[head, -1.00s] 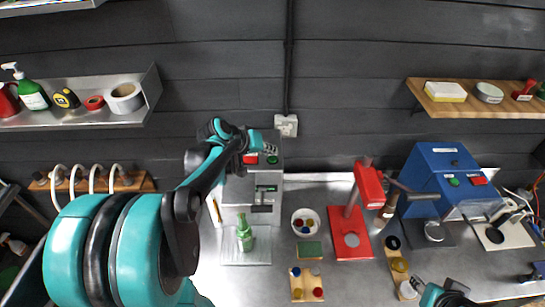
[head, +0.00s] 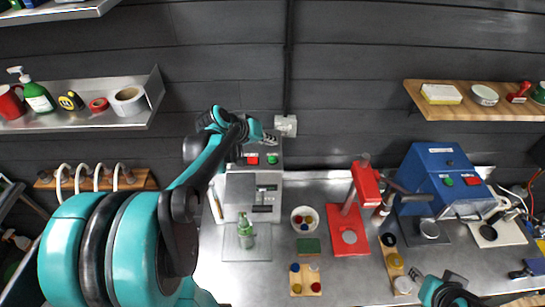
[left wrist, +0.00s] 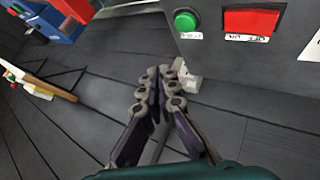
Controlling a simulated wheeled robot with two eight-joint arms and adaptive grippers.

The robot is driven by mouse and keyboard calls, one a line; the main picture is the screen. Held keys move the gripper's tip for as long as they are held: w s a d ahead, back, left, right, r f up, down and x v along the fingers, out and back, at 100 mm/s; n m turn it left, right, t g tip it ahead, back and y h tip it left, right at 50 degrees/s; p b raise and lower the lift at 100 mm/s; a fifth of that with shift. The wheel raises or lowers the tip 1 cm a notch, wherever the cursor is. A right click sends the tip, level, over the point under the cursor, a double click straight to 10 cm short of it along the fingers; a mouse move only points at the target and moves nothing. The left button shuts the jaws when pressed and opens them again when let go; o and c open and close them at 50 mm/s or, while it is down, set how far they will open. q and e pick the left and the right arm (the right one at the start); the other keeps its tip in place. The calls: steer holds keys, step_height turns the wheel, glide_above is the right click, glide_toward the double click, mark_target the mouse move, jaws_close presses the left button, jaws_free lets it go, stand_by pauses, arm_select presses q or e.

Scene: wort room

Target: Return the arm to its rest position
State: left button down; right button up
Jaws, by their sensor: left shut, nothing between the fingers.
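My left arm (head: 205,165) reaches up from the lower left in the head view. Its gripper (head: 268,138) is in front of the dark wall, just above the grey machine (head: 240,190) with red and green buttons. In the left wrist view the fingers (left wrist: 165,85) are together, shut and empty. The machine's green button (left wrist: 186,21) and red switch (left wrist: 250,21) show close by, above the fingers in that picture.
A green bottle (head: 245,230) stands at the grey machine. A bowl of caps (head: 305,219), a red press (head: 350,225) and a blue machine (head: 440,178) stand to its right. A wall socket (head: 286,125) is close to my left gripper. Shelves flank the open wall.

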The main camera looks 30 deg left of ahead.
stand_by(0.6)
arm_select(q)
steer(key=s+d+f+m+g+y, duration=0.25)
steer(key=s+d+m, duration=0.35)
steer(key=s+d, duration=1.1)
step_height(320, 180, down, 30)
steer(key=s+a+b, duration=0.1)
steer(key=b, duration=2.8)
steer(key=shift+a+r+t, duration=0.15)
steer(key=shift+r+t, duration=0.05)
steer(key=shift+t, duration=0.25)
